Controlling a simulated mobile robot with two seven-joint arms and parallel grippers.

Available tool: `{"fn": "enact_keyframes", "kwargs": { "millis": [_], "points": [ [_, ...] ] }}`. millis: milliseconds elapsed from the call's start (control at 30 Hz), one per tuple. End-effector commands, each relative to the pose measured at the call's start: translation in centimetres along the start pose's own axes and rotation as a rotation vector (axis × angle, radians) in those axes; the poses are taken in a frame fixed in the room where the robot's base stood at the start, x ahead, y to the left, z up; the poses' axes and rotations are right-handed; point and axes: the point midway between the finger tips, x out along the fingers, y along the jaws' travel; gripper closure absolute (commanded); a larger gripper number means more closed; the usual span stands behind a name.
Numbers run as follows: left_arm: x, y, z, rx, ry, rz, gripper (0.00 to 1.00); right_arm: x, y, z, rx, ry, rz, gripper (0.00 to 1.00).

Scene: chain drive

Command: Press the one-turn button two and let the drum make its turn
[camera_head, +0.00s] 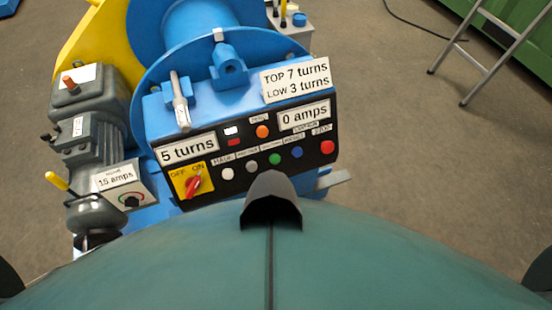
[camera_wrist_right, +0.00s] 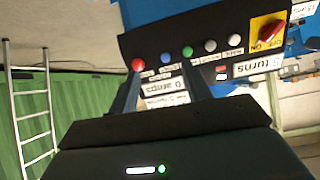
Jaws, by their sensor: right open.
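The black control panel (camera_head: 245,150) is on the front of the blue machine. Its lower row holds a white button (camera_head: 227,174), a grey button (camera_head: 251,166), a green button (camera_head: 274,159), a blue button (camera_head: 297,153) and a red button (camera_head: 327,147). Their small labels are too blurred to tell which is the one-turn button. The blue drum (camera_head: 195,30) stands behind. My right gripper (camera_wrist_right: 160,72) is open and empty before the panel. In the right wrist view one finger is near the red button and the other near the green button. My left gripper is out of view.
The panel reads "5 turns" (camera_head: 188,149) and "0 amps" (camera_head: 304,115). A sign (camera_head: 296,82) says top 7 turns, low 3 turns. The red selector (camera_head: 193,184) sits on a yellow plate. A grey motor (camera_head: 90,140) stands left; a ladder (camera_head: 490,50) stands right.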

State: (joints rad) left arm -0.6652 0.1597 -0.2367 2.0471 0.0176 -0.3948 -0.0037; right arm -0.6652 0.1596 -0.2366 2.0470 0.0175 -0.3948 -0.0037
Motion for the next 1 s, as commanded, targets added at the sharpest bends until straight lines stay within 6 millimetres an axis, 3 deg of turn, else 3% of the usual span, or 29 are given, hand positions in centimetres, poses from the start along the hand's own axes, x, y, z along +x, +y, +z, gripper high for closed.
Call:
{"fn": "enact_keyframes", "kwargs": {
  "millis": [567,1000],
  "points": [
    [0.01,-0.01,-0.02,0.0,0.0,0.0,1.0,0.01,0.01,-0.01,0.0,0.0,0.0,0.99],
    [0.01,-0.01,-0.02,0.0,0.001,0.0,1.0,0.01,0.02,-0.02,0.0,0.0,0.0,1.0]
  ]
}}
